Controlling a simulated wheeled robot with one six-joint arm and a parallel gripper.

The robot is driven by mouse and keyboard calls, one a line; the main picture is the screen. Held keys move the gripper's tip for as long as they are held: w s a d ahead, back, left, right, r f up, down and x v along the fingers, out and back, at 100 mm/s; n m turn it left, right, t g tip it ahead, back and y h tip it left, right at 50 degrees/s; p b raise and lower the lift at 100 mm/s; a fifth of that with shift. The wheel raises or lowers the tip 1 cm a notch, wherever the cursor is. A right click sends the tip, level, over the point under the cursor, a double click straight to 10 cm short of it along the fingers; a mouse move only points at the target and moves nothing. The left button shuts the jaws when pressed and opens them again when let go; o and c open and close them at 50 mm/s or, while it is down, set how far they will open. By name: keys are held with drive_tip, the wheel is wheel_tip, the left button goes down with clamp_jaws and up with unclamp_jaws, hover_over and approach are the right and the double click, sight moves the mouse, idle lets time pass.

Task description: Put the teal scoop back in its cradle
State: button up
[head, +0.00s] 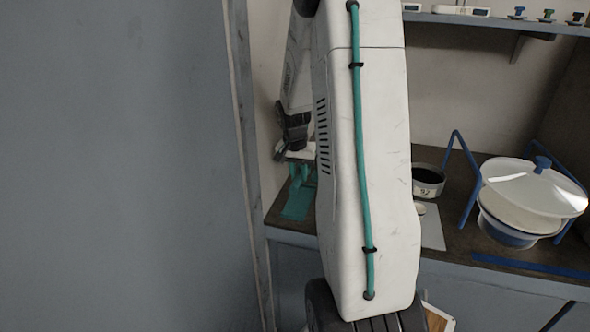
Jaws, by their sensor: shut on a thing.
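My gripper (299,154) shows only in part at the left end of the bench, beside and partly behind my white arm. It points down and is shut on the teal scoop (302,172), of which only a small part shows just under the fingers. A flat teal piece (297,207) lies on the bench right below and looks like the cradle. The two teal shapes overlap, so I cannot tell where one ends or whether they touch. My arm hides their right side.
A sieve pan (428,180), a pale sheet (432,228) and a blue frame (469,190) around a lidded white bowl (520,205) stand on the dark bench (455,250). A shelf (480,19) runs above. A grey panel (120,160) fills the left.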

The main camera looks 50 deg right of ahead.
sight(299, 202)
drive_tip(key=shift+f, duration=3.5)
drive_tip(key=shift+f, duration=0.35)
drive_tip(key=o, duration=1)
drive_tip(key=shift+c, duration=0.2)
drive_tip(key=shift+r, duration=3.5)
